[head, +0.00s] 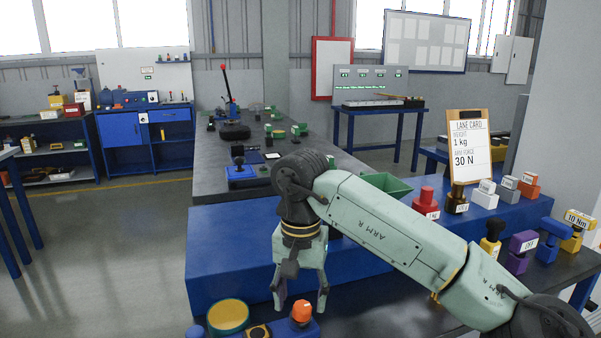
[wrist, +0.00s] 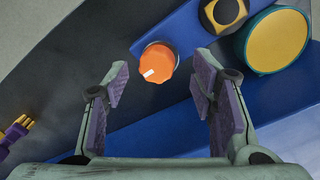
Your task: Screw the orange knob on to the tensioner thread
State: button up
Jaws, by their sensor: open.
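The orange knob (head: 302,312) stands on a blue block at the lower middle of the head view. In the wrist view the knob (wrist: 158,63) has a white mark on its rim and sits over the blue bar (wrist: 192,38). My gripper (head: 300,299) is open and empty, pointing down just above the knob. In the wrist view its two purple-padded fingers (wrist: 162,84) are wide apart, with the knob just beyond the tips and between their lines. No finger visibly touches it. The tensioner thread is not visible; I cannot tell whether it is under the knob.
A black and yellow hexagonal part (wrist: 223,12) and a round yellow-topped disc (wrist: 278,40) stand close right of the knob in the wrist view. Purple and yellow pieces (wrist: 14,135) lie at lower left. In the head view several labelled blocks and a lane card (head: 468,145) stand right.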

jog(key=shift+f, duration=0.1)
jog(key=shift+f+b, duration=1.05)
jog(key=shift+f, duration=0.15)
jog(key=shift+r, duration=0.1)
jog(key=shift+c, duration=0.3)
grip_shut()
